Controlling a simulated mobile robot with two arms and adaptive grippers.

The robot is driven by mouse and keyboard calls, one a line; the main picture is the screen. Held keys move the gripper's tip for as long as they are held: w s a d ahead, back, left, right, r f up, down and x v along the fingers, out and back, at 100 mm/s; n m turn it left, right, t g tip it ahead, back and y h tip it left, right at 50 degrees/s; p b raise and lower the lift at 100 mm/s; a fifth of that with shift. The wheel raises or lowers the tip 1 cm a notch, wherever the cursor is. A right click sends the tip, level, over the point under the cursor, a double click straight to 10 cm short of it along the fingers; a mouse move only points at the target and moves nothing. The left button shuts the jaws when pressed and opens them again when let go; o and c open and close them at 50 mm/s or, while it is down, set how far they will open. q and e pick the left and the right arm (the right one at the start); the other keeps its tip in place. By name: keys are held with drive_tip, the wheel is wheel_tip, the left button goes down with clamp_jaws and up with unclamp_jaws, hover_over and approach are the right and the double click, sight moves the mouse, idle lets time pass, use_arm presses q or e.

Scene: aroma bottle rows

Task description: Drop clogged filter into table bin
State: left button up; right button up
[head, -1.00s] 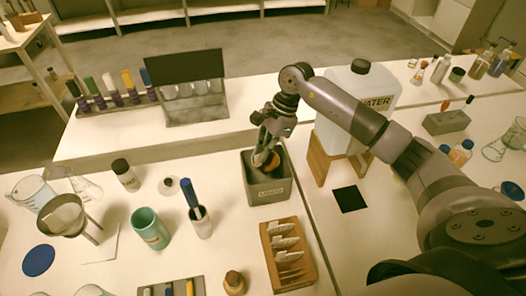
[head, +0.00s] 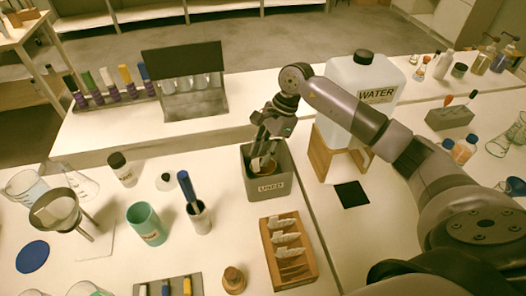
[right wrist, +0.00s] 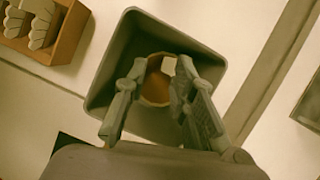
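The table bin (head: 282,187) is a grey-green square box with a label on its front, standing at the middle of the table. In the right wrist view the bin (right wrist: 205,45) opens under my right gripper. The clogged filter (right wrist: 155,88) is a brown, round-rimmed piece with a pale patch, low inside the bin. In the head view the filter (head: 257,164) shows only partly, behind the bin's wall. My right gripper (head: 262,150) points down into the bin's mouth; its fingers (right wrist: 162,68) are spread apart on either side of the filter. My left gripper is out of view.
A wooden rack with white filters (head: 288,240) stands in front of the bin. A funnel on a stand (head: 55,210), a teal cup (head: 147,224) and a pen holder (head: 199,217) are to the left. A water container (head: 360,85) on a wooden stand is to the right.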

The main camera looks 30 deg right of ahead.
drive_tip(key=shift+r, duration=0.1)
wheel_tip(320, 180, up, 10)
idle(0.6)
idle(0.6)
